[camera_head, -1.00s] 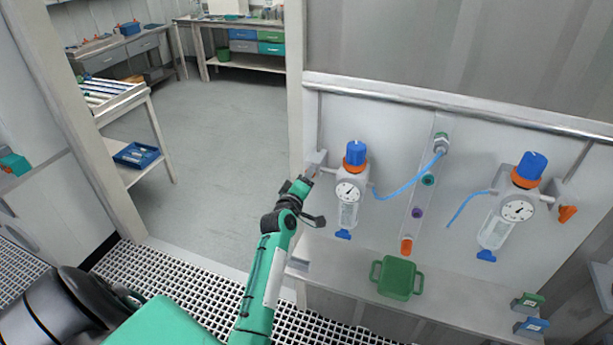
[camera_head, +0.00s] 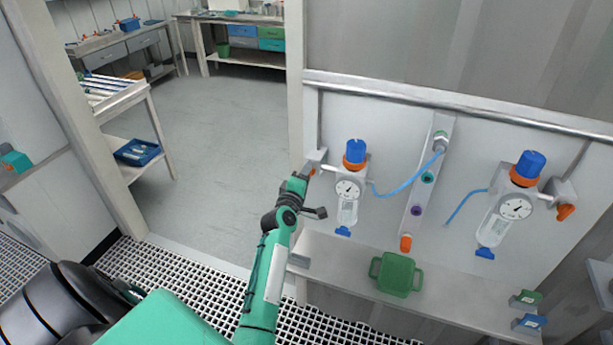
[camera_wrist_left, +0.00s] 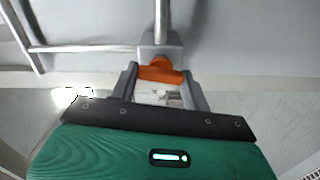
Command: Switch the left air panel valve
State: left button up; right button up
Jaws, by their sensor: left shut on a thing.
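The left air panel valve has a grey block (camera_head: 317,156) on the wall at the left end of the left regulator (camera_head: 349,188). Its orange handle (camera_wrist_left: 160,74) lies crosswise between my fingers in the left wrist view; only a bit of orange shows in the head view. My left gripper (camera_head: 307,173) is at this valve, shut on the handle. In the left wrist view the fingers (camera_wrist_left: 160,82) are on both sides of the handle, below the grey block and its pipe. My right gripper is not in view.
The right regulator (camera_head: 505,207) has its own valve with an orange handle (camera_head: 566,211). A grey manifold strip (camera_head: 424,190) with a blue hose stands between the regulators. A green bin (camera_head: 397,274) sits on the shelf below. The door post (camera_head: 296,90) is close left of my gripper.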

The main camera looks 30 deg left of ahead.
pick_arm(q)
jog(key=o, duration=1)
jog(key=shift+s, duration=0.1)
jog(key=p+v, duration=0.2)
jog(key=v, duration=1.1)
jog(key=shift+s+p, duration=0.3)
jog(key=shift+s, duration=0.05)
jog(key=shift+f, duration=0.15)
